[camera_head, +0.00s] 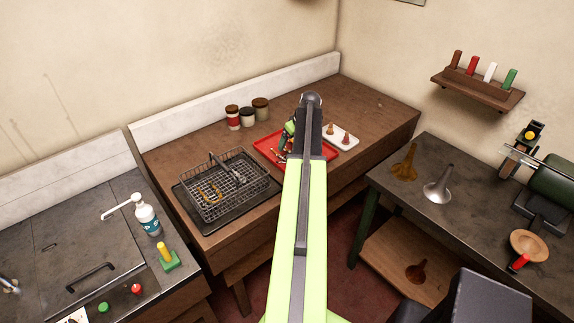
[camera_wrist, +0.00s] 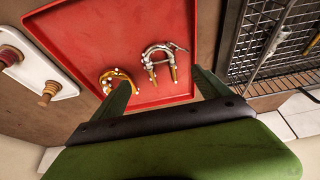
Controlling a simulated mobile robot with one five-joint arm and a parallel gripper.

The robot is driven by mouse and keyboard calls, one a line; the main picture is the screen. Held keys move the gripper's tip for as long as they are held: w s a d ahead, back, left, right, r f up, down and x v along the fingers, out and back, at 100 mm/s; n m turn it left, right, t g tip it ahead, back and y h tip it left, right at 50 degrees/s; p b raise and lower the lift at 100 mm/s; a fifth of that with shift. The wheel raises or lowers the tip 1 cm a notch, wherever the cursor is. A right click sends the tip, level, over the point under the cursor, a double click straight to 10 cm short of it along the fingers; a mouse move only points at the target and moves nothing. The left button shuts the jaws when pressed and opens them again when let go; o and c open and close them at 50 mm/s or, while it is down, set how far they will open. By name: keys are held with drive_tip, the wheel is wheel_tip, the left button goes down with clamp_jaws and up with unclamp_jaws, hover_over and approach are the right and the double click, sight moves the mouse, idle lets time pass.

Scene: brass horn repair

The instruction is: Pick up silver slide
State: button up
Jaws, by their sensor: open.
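A silver U-shaped slide (camera_wrist: 163,58) with brass-coloured leg ends lies on the red tray (camera_wrist: 110,32), in the wrist view. A gold slide (camera_wrist: 118,80) lies on the same tray to its left. My gripper (camera_wrist: 161,78) is open and empty. Its green fingers point over the tray, one on each side of the silver slide's lower end in the picture; the gap in height is hard to tell. The left finger is close to the gold slide. In the head view my gripper (camera_head: 288,137) is over the red tray (camera_head: 263,144), and my arm hides part of it.
A wire basket (camera_head: 245,167) on a dark mat stands left of the tray, holding a gold slide (camera_head: 210,192). A white tray (camera_head: 347,132) with small wooden-handled pieces stands to the right. Several jars (camera_head: 247,116) stand behind. The brown bench front is clear.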

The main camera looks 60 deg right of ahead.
sight(285, 156)
drive_tip(key=b+x, duration=0.1)
drive_tip(key=x, duration=0.2)
drive_tip(key=shift+f, duration=0.1)
drive_tip(key=b+x, duration=0.5)
drive_tip(key=shift+s+a+f, duration=0.1)
drive_tip(key=shift+s+f, duration=0.05)
drive_tip(key=shift+s, duration=0.05)
drive_tip(key=c, duration=1.5)
